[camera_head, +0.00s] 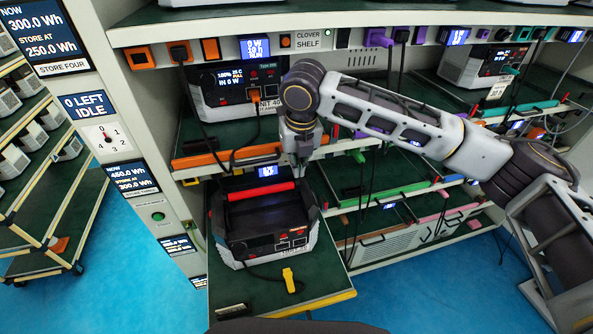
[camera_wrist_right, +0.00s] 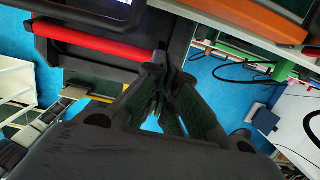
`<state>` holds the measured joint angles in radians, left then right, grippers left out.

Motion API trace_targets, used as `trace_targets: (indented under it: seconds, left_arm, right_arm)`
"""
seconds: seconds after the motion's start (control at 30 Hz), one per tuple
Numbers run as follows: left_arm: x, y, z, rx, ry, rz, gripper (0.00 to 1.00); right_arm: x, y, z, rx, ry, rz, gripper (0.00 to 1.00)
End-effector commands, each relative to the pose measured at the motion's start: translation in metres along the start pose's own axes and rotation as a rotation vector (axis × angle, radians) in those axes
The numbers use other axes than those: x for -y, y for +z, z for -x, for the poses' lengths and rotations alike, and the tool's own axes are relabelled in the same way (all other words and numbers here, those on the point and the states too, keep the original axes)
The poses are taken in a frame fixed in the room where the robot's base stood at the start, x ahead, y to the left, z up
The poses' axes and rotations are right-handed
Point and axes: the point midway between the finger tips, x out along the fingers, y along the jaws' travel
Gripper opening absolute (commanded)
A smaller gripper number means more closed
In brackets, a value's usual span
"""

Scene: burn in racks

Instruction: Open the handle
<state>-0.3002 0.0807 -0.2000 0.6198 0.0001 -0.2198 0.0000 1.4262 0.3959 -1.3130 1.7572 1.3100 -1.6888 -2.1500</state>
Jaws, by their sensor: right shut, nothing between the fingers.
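The handle is a red bar (camera_head: 262,191) across the top of a black and grey power unit (camera_head: 268,226). The unit stands on a green pulled-out shelf (camera_head: 328,272). In the right wrist view the red bar (camera_wrist_right: 92,41) runs from the left to just beside the fingertips. My right gripper (camera_head: 302,172) points down by the right end of the bar. In its wrist view the fingers (camera_wrist_right: 163,72) are together and empty. Whether they touch the bar or its dark mount cannot be told. My left gripper is in neither view.
Another unit (camera_head: 233,92) with an orange plug stands on the shelf above. A yellow plug (camera_head: 290,280) on a black cable lies in front of the lower unit. Cables hang from the rack behind my right arm. Blue floor (camera_head: 420,290) is clear at the right.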

Motion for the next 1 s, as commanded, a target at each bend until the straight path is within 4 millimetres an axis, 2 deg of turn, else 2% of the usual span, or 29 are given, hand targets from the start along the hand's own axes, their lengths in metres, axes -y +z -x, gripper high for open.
trace_targets:
  seconds: [0.3, 0.5, 0.7, 0.97, 1.0]
  left_arm:
    - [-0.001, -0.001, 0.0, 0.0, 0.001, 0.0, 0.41]
    - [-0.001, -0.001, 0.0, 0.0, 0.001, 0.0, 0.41]
    - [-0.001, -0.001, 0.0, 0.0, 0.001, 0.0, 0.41]
    - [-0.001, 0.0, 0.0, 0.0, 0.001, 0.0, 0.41]
    - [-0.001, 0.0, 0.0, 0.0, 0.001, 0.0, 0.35]
  right_arm:
    - [0.0, 0.0, 0.048, 0.001, -0.001, 0.001, 0.0]
    - [0.0, 0.0, 0.069, 0.001, -0.001, 0.0, 0.0]
    - [0.0, 0.0, 0.077, -0.001, 0.0, 0.0, 0.0]
    - [0.0, 0.0, 0.077, -0.001, 0.0, 0.0, 0.0]
    - [0.0, 0.0, 0.077, -0.001, 0.0, 0.0, 0.0]
